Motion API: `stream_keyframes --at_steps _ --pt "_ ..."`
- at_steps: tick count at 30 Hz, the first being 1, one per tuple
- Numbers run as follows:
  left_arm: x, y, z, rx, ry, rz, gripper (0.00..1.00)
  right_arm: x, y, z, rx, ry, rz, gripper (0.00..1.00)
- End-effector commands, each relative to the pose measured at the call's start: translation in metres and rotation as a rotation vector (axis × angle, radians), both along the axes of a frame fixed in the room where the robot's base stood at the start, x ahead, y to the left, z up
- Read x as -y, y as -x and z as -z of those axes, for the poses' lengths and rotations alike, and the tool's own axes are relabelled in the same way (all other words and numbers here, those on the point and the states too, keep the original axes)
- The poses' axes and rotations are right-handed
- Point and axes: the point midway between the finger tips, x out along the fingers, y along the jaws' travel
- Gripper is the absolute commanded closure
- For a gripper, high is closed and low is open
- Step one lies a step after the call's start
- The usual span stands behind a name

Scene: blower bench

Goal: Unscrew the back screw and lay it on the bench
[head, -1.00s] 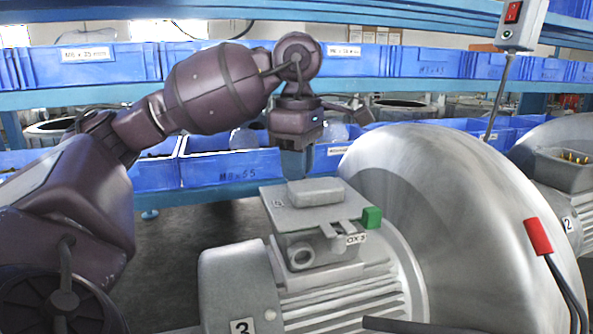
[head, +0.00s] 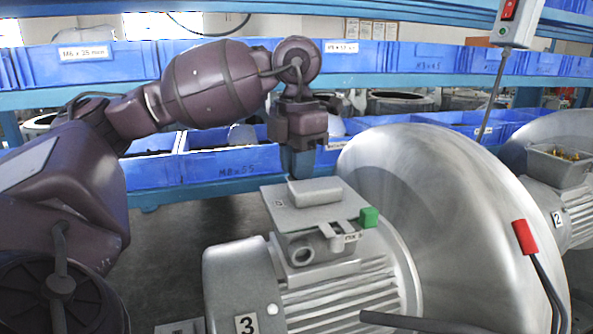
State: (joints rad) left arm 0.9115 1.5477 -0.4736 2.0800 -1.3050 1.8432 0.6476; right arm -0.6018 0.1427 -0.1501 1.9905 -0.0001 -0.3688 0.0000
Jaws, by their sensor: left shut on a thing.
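My left gripper (head: 302,168) points straight down at the back edge of the grey terminal box lid (head: 330,209) on motor 3 (head: 240,285). It is shut, with its fingertips at or just behind the lid's back edge. The back screw is not visible; the fingers hide the place where it sits, and I cannot see how far it stands out. The lid lies flat on the terminal box, with a raised block on top and a green piece (head: 369,217) at its right corner. My right gripper is not in view.
A large silver blower housing (head: 430,200) stands right of the motor. Blue bins (head: 232,167) line the shelf behind. Dark bench surface (head: 185,240) lies bare left of the motor. A red-ended cable (head: 525,237) hangs at the right.

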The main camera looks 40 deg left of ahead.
Motion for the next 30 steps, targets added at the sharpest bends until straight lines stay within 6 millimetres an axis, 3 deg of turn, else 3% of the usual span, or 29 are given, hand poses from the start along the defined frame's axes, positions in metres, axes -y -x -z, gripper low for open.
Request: stream_keyframes --at_steps 9,18,19,21,30 --pt "0.0 0.0 -0.001 0.002 0.0 -0.29 1.0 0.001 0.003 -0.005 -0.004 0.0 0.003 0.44" --pt "0.0 0.0 0.0 0.002 0.0 -0.326 1.0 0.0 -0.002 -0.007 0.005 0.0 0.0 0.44" --pt "0.0 0.0 0.0 0.002 0.0 -0.325 0.75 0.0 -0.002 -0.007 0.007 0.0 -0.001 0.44" --pt "0.0 0.0 0.0 0.001 0.0 -0.325 0.66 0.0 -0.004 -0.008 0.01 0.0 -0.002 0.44" --pt "0.0 0.0 0.0 0.001 0.0 -0.323 0.66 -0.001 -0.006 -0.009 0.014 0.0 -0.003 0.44"
